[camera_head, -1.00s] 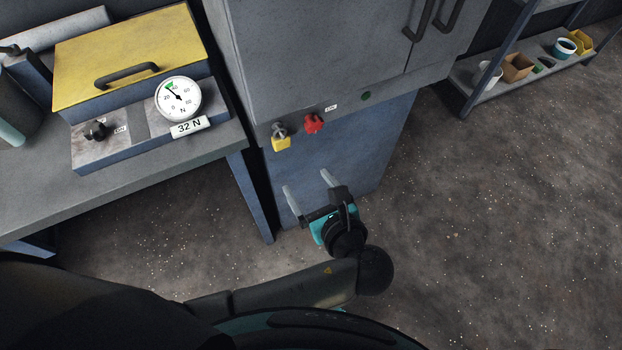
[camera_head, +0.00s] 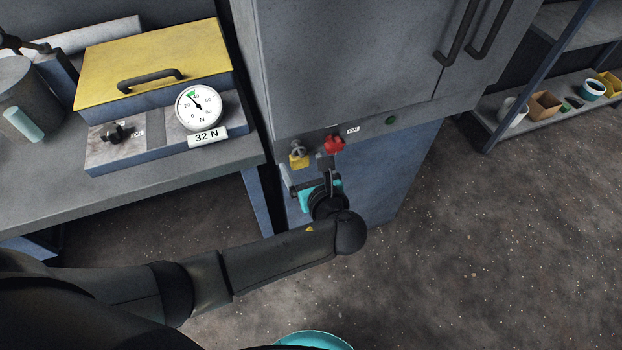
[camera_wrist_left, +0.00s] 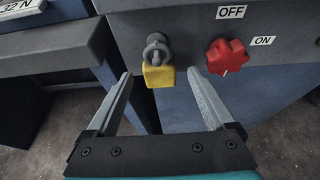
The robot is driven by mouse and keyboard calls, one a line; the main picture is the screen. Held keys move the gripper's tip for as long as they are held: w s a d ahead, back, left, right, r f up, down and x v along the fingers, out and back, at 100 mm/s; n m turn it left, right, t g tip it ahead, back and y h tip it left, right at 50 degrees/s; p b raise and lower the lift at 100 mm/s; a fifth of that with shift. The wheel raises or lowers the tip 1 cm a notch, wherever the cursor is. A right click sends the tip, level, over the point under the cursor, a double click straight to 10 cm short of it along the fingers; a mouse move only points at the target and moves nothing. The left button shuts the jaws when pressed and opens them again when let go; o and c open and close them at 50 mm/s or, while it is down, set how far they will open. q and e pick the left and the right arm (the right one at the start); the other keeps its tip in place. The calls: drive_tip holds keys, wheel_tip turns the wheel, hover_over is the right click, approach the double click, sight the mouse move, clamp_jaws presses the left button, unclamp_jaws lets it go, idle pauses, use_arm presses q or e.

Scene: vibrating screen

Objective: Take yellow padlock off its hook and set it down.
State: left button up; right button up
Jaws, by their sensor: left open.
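The yellow padlock (camera_head: 299,161) hangs by its grey shackle from a hook on the front of the grey cabinet. It also shows in the left wrist view (camera_wrist_left: 159,75), upright below the hook (camera_wrist_left: 156,43). My left gripper (camera_wrist_left: 165,85) is open, with one finger on each side of the padlock's line and the padlock ahead, nearer the left finger. I see no contact. In the head view the left gripper (camera_head: 306,174) is just below the padlock and its fingers are partly hidden.
A red knob (camera_wrist_left: 227,57) sits close right of the padlock, between OFF and ON labels. A grey bench (camera_head: 130,195) on the left bears a yellow-lidded box (camera_head: 150,62) and a gauge (camera_head: 198,107) marked 32 N. Open floor lies to the right.

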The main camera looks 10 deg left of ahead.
use_arm(q)
drive_tip(key=shift+w+a+f, duration=0.2)
drive_tip(key=shift+w+a, duration=0.1)
drive_tip(key=shift+w, duration=0.2)
clamp_jaws()
idle(0.5)
drive_tip(key=shift+r, duration=0.15)
drive_tip(key=shift+r+p, duration=0.4)
drive_tip(key=shift+p, duration=0.45)
drive_tip(key=shift+s+d+r+p, duration=0.1)
drive_tip(key=shift+s+d+p, duration=0.4)
drive_tip(key=shift+s, duration=0.3)
drive_tip(key=shift+s+d+f+p, duration=0.1)
drive_tip(key=shift+s+d+p, duration=0.3)
drive_tip(key=shift+s+d, duration=0.25)
drive_tip(key=shift+s+d+r+p, duration=0.1)
drive_tip(key=shift+s+d+p, duration=0.35)
drive_tip(key=shift+s, duration=0.45)
